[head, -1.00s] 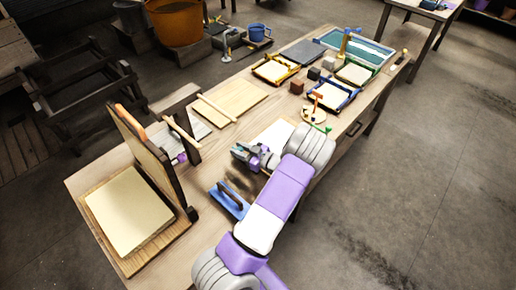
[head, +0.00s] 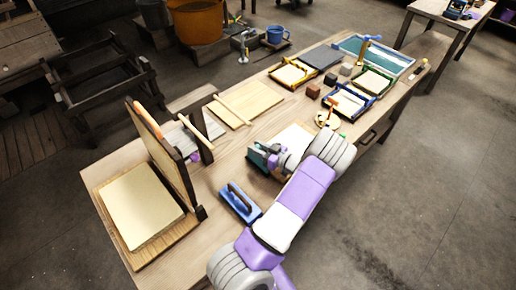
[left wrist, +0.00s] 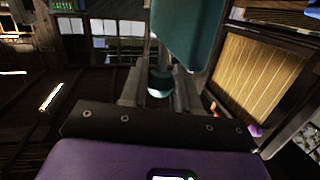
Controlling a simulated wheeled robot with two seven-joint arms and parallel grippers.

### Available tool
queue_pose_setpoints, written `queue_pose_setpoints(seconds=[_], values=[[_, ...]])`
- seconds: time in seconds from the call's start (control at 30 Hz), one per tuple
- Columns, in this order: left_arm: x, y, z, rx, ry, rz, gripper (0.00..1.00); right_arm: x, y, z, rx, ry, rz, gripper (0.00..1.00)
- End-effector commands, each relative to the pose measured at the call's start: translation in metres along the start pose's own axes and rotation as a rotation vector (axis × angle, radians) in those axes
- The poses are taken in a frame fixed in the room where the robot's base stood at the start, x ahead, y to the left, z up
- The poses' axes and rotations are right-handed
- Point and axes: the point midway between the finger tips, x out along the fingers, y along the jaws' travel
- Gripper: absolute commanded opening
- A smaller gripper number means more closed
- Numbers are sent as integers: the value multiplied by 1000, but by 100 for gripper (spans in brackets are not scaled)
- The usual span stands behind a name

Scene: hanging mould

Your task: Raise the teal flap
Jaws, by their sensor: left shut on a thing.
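My left gripper (head: 279,158) is over the middle of the workbench. A teal flap (head: 259,157) stands up at its fingers, tilted, with its lower edge partly hidden. In the left wrist view the teal flap (left wrist: 188,30) rises above and beyond the fingers as a broad panel. My left gripper (left wrist: 159,88) is shut on a small rounded teal part between its two grey fingers; it looks like part of the flap. My right gripper is in neither view.
A hinged mould frame (head: 160,150) stands upright at the left beside a pale slab (head: 140,205). A board (head: 246,103) lies behind. Small trays and blocks crowd the far right end.

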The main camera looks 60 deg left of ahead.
Motion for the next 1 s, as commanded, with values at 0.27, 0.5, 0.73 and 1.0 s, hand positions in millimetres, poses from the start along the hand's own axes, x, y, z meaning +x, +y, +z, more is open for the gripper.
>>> queue_pose_setpoints(seconds=[0.27,0.5,0.73,1.0], values=[[-1,2,0,-2,-3,5,54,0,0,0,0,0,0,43],[-2,1,0,-1,-2,3,54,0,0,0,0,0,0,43],[-34,2,0,-2,-3,7,54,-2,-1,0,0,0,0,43],[-71,1,0,-2,-2,6,54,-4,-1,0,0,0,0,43]])
